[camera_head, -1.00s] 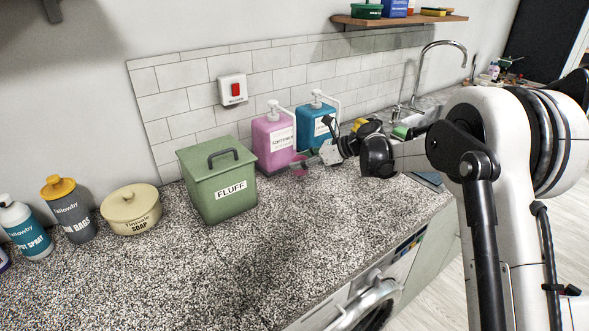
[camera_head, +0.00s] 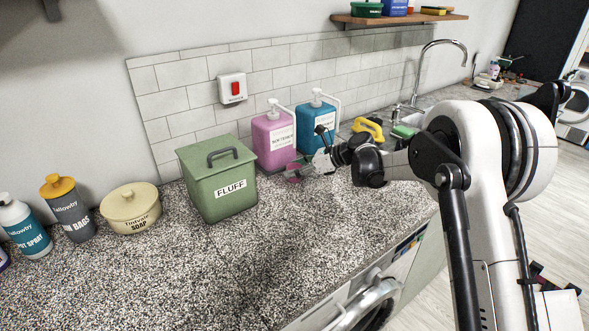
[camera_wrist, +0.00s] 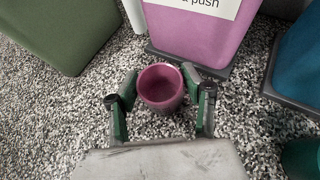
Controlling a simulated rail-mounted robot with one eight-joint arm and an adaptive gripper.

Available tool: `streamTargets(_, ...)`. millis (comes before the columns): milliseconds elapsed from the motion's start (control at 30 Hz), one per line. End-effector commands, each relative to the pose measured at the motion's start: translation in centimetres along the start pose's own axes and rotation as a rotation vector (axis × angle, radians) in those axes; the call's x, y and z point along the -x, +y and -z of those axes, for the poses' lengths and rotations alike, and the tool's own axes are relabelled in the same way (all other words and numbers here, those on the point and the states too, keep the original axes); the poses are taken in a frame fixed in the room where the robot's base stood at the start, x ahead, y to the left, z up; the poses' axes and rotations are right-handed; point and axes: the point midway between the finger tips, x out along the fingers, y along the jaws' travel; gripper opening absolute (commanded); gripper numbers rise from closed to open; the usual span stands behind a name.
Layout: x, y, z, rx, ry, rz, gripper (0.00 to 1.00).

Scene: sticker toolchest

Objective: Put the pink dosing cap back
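The pink dosing cap (camera_wrist: 161,88) is a small round cup, open end up, in front of the pink softener bottle (camera_wrist: 200,28). In the head view the cap (camera_head: 292,178) is small and partly hidden by my gripper (camera_head: 303,168). In the wrist view my gripper (camera_wrist: 160,84) has its two green-padded fingers apart, one on each side of the cap. The fingertips are close to its sides; a firm grip does not show. The bottle also stands in the head view (camera_head: 273,145), with a white pump.
A green FLUFF bin (camera_head: 218,180) stands left of the cap. A teal pump bottle (camera_head: 309,130) stands right of the pink one, against the tiles. A soap pot (camera_head: 131,212) and other bottles are farther left. The front counter is clear.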

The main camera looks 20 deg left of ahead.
Motion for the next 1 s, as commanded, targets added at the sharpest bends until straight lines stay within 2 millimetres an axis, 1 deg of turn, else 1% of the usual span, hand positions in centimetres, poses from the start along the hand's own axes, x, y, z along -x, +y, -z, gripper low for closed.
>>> streamTargets(33, 0.0, 0.0, 0.0, 0.0, 0.0, 0.0, 0.52)
streamTargets(100, 0.0, 0.0, -0.1, 0.0, 0.0, 0.0, 0.58)
streamTargets(333, 0.1, 0.0, -0.1, 0.0, 0.0, 0.0, 0.58)
streamTargets(467, 0.3, 0.0, -0.5, 0.0, 0.0, 0.0, 0.58)
streamTargets(567, 1.7, -0.1, -0.4, -0.001, 0.0, 0.002, 0.58)
streamTargets(800, 6.6, -0.1, -0.3, -0.001, 0.0, 0.003, 0.58)
streamTargets(1000, 10.1, 0.0, -0.3, -0.001, 0.0, 0.002, 0.58)
